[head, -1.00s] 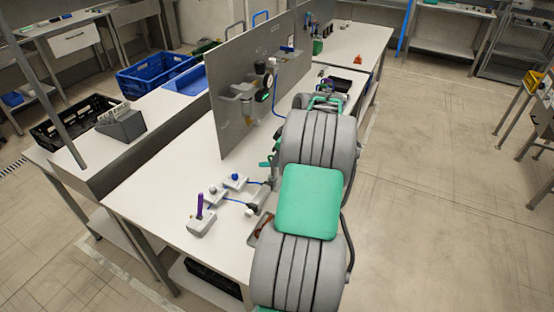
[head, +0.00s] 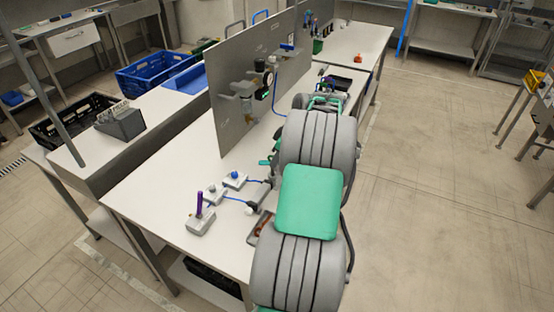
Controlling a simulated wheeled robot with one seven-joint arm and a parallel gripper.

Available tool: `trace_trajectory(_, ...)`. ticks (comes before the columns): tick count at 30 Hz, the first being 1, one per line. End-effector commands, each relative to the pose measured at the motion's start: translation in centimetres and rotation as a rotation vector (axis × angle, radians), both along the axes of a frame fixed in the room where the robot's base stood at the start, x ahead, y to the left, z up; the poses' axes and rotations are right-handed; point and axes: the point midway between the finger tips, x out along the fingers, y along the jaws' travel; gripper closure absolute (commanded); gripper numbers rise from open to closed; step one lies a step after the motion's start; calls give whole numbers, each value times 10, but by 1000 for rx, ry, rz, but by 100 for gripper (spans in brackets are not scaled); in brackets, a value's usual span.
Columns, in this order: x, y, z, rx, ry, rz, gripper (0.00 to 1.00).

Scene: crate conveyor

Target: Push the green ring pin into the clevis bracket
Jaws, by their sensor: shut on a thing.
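I cannot make out the green ring pin or the clevis bracket. My arm covers the right side of the bench, and my gripper is hidden behind it. Small green and grey parts peek out at the arm's left edge, too small to tell whether they belong to my arm or to the task. Whether the pin touches or sits in the bracket does not show.
The white workbench (head: 150,200) carries a block with a purple upright handle (head: 199,204) and small grey blocks with blue cables (head: 235,181). A grey upright panel (head: 228,100) with fittings stands behind. Blue (head: 150,78) and black crates (head: 60,128) stand at the left.

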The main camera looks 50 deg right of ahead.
Motion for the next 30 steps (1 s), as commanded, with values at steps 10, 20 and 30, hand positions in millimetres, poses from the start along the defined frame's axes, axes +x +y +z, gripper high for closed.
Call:
trace_trajectory(10, 0, 0, -5, 0, 0, 0, 100)
trace_trajectory(20, 0, 0, -7, 0, 0, 0, 100)
trace_trajectory(30, 0, 0, -12, 0, 0, 0, 100)
